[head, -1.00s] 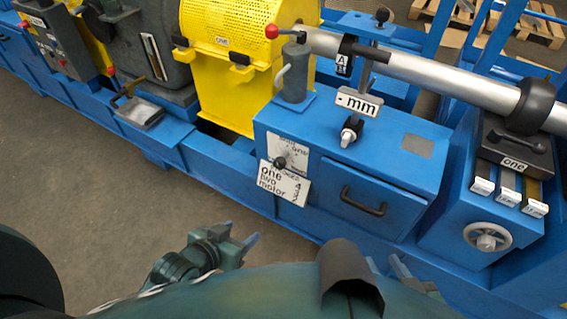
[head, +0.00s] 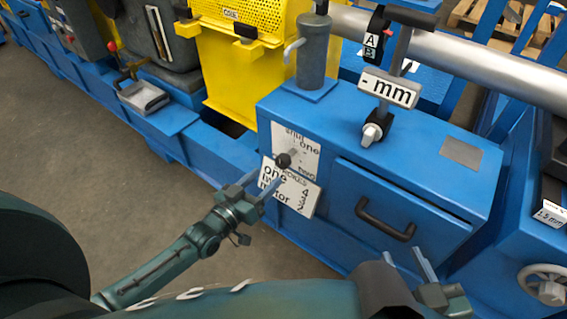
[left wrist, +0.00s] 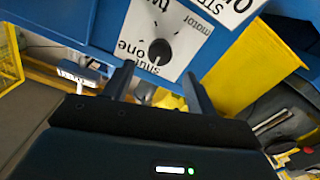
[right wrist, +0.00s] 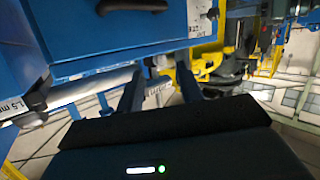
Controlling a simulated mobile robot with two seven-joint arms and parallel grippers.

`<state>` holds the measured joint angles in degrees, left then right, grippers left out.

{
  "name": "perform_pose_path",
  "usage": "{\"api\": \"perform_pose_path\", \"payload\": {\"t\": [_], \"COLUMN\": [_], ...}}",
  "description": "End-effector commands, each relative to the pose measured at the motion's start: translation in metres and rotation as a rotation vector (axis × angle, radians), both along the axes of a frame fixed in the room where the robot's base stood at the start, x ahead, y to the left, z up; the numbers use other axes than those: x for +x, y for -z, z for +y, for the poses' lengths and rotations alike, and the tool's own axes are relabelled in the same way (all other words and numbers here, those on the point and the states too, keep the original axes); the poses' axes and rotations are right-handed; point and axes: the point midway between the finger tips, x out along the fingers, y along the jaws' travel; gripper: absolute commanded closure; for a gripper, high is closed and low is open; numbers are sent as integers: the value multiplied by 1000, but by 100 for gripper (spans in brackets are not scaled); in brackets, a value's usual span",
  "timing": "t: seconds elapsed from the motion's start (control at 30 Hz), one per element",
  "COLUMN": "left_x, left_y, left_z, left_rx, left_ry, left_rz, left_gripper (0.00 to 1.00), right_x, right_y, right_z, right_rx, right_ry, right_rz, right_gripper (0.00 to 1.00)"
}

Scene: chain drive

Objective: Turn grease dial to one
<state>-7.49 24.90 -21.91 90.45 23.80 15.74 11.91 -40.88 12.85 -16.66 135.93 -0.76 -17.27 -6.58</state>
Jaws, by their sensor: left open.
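The grease dial (head: 283,160) is a small black knob on a white plate (head: 299,143) marked shut, one and two, on the front of the blue cabinet. Which mark it points to I cannot make out for sure. The dial also shows in the left wrist view (left wrist: 159,52), just beyond and between the fingertips. My left gripper (head: 261,182) is open and empty, just short of the dial and pointing at it; no contact shows. My right gripper (head: 408,268) is open and empty, low in front of the cabinet's drawer, away from the dial.
The drawer's black handle (head: 385,219) is to the right. The floor at left is clear.

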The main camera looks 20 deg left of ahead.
Motion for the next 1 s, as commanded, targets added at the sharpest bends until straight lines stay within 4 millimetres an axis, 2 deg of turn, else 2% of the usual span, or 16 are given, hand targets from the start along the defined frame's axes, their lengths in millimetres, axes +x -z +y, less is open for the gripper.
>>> {"api": "perform_pose_path", "payload": {"t": [0.03, 0.2, 0.4, 0.57, 0.83, 1.0], "left_x": [13, 45, 70, 78, 78, 78], "left_y": [1, 2, 2, 1, 0, 0], "left_z": [-5, -17, -26, -29, -29, -29], "left_rx": [-3, -2, -1, 0, 1, 0], "left_ry": [1, -1, 0, 0, 1, 0], "left_rz": [-5, -1, 0, 1, 2, 1], "left_gripper": [43, 43, 43, 43, 43, 57], "right_x": [1, 3, 4, 5, 5, 5], "right_y": [4, 3, 1, 0, -1, -1], "right_z": [1, 3, 5, 5, 6, 6], "right_rx": [0, 4, 9, 9, 9, 9], "right_ry": [-2, -9, -18, -21, -21, -22], "right_rz": [-18, -82, -139, -160, -162, -161], "right_gripper": [64, 64, 64, 64, 64, 64]}}
